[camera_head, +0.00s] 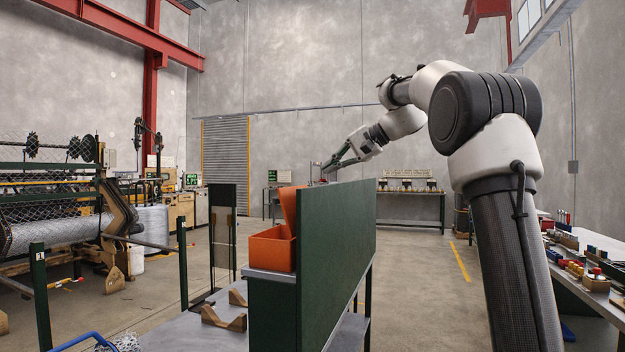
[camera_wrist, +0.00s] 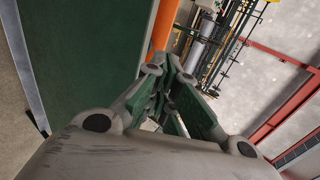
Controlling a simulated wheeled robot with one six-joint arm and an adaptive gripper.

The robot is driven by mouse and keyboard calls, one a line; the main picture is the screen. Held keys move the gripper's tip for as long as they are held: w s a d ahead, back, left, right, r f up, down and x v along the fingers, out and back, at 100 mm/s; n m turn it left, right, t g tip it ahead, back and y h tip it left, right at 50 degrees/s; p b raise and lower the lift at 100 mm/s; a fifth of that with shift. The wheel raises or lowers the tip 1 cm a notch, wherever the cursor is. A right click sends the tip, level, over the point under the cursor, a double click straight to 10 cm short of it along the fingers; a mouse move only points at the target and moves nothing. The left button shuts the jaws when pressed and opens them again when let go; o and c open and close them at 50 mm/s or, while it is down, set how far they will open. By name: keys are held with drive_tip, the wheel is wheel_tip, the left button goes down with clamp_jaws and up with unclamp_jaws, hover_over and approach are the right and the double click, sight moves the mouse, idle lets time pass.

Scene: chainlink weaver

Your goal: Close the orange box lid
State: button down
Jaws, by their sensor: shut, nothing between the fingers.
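The orange box (camera_head: 271,250) sits on a shelf at the left end of a dark green panel (camera_head: 335,225). Its orange lid (camera_head: 288,207) stands raised, upright and tilted, at the panel side of the box. My gripper (camera_head: 322,172) is shut and empty, just above the panel's top edge and to the right of the lid in the head view. In the wrist view, the fingers (camera_wrist: 170,70) point toward an orange strip (camera_wrist: 163,28), apparently the lid's edge. I cannot tell whether they touch it. The box interior is mostly hidden.
The green panel also fills the left of the wrist view (camera_wrist: 90,55), close to my gripper. Wooden cradles (camera_head: 224,318) lie on the grey bench below the box. A workbench with small parts (camera_head: 590,270) stands at right. Open floor lies beyond the panel.

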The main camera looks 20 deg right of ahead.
drive_tip(key=x, duration=0.9)
drive_tip(key=shift+w+a+f, duration=0.1)
drive_tip(key=shift+w+a, duration=0.05)
drive_tip(key=shift+a, duration=0.05)
drive_tip(key=shift+a, duration=0.1)
